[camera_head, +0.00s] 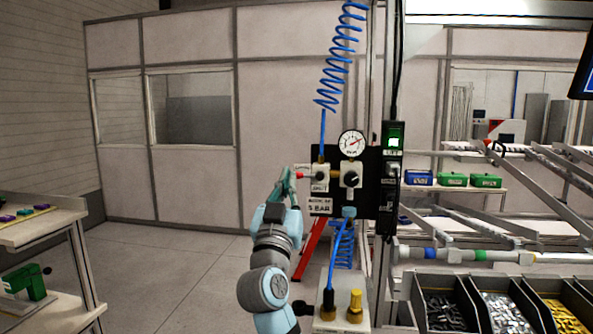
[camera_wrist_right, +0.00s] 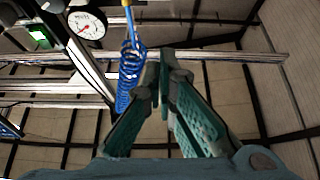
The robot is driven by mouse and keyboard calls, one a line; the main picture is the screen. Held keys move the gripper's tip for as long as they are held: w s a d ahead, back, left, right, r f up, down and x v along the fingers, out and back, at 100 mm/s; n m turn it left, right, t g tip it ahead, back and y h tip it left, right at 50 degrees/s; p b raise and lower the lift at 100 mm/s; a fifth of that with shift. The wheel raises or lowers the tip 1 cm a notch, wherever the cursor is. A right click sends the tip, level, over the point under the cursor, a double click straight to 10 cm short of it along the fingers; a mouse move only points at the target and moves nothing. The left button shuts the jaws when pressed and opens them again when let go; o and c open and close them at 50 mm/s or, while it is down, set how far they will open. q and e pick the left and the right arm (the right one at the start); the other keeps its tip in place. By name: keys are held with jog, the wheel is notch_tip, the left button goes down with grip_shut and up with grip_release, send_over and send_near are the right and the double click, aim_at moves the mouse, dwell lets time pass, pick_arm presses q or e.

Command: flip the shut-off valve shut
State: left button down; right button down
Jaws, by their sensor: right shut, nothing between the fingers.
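The shut-off valve (camera_head: 320,174) is a pale block on the left of a black panel (camera_head: 371,205). My left gripper is not in view.
A pressure gauge (camera_head: 352,143) and a black knob (camera_head: 351,179) sit right of the valve. A blue coiled hose (camera_head: 339,60) hangs above. A green-lit switch box (camera_head: 393,140) is beside the panel. Parts bins (camera_head: 445,306) stand lower right. The floor at left is clear.

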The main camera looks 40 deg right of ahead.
jog(key=shift+w, duration=0.1)
notch_tip(320, 180, up, 6)
jog(key=f+p, duration=0.1)
jog(key=p, duration=0.3)
send_over(304, 175)
jog(key=a, duration=0.3)
jog(key=f, duration=0.4)
jog(key=shift+s+p, duration=0.25)
jog(key=shift+p, duration=0.1)
jog(key=shift+w+f, duration=0.1)
jog(key=shift+w, duration=0.05)
